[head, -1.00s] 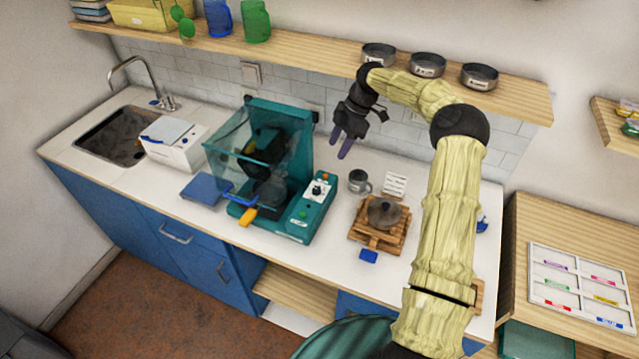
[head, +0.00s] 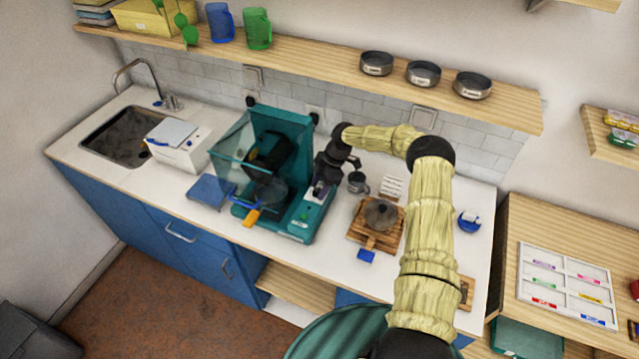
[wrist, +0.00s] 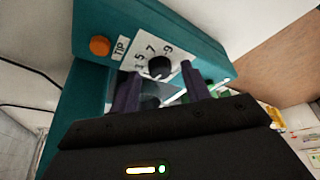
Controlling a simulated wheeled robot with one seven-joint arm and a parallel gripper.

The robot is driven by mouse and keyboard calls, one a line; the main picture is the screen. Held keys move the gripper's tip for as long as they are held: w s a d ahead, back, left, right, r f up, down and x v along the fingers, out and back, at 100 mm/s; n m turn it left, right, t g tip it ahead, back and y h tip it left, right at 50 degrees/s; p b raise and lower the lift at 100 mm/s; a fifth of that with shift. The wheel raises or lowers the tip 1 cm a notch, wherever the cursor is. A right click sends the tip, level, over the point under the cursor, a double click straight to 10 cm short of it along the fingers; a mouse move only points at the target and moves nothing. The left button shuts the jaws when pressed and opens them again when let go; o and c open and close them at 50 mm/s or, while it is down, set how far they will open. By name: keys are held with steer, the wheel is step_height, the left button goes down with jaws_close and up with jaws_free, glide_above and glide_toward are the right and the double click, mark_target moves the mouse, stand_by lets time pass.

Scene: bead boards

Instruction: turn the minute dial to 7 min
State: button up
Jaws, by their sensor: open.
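The minute dial is a black knob (wrist: 160,67) on a white scale panel of a teal machine (head: 300,228). The figures 5, 7 and 9 can be read around it in the wrist view; I cannot tell where its pointer stands. My gripper (wrist: 162,84) is open, its two purple fingers at the panel, one to each side of the knob and slightly below it in the wrist view. I cannot tell whether they touch it. In the head view my gripper (head: 318,190) is over the machine's control panel and hides the dial.
An orange button (wrist: 99,46) sits beside a "TIP" label on the same panel. The machine's clear cover (head: 228,140) is left of the panel. A grey mug (head: 357,182) stands close to the right of my gripper, with a pot (head: 380,214) on a wooden board farther right.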

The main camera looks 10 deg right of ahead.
steer(key=shift+f, duration=0.2)
steer(key=c, duration=1)
